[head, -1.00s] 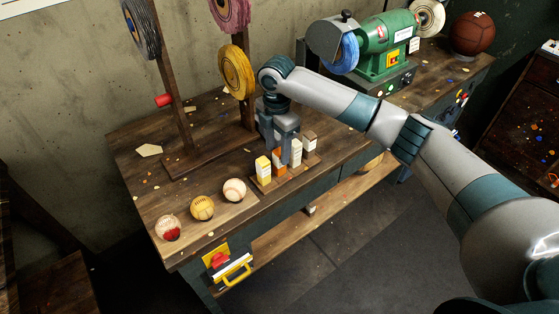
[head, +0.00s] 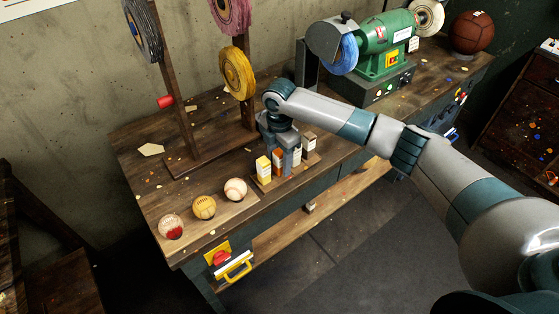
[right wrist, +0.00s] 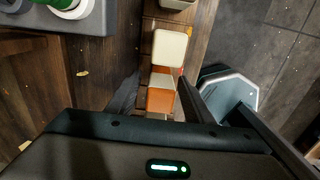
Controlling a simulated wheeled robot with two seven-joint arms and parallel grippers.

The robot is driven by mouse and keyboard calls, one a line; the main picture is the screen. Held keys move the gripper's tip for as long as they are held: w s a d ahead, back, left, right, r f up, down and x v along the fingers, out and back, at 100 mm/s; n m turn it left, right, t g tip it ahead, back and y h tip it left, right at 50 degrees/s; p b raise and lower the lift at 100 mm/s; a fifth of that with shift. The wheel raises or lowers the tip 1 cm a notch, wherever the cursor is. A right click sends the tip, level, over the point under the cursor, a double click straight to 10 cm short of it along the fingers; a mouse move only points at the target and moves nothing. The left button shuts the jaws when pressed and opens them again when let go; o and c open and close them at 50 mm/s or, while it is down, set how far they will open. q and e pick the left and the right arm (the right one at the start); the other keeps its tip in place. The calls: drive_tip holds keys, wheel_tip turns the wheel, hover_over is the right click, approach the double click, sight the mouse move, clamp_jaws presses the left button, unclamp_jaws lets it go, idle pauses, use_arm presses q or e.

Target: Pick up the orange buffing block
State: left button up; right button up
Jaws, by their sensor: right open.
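The orange buffing block (head: 278,161) stands in a wooden holder (head: 262,187) on the workbench, in a row between a yellow block (head: 263,169) and a white block (head: 297,156). My right gripper (head: 281,165) is open and points down over the row, with its fingers at the orange block; contact cannot be told. In the right wrist view the orange block (right wrist: 160,101) lies between the two fingers (right wrist: 160,92), below a cream block (right wrist: 169,48) in the picture. The palm hides the near end of the row. My left gripper is not in view.
A tan-topped block (head: 309,139) ends the row. Several balls, including a yellow one (head: 204,207), lie at the front left. A stand with a yellow wheel (head: 237,73) rises behind my gripper. A green grinder (head: 385,42) stands to the right.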

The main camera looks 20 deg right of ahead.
drive_tip(key=c, duration=1)
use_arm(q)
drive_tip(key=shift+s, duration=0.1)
use_arm(e)
drive_tip(key=shift+r, duration=0.1)
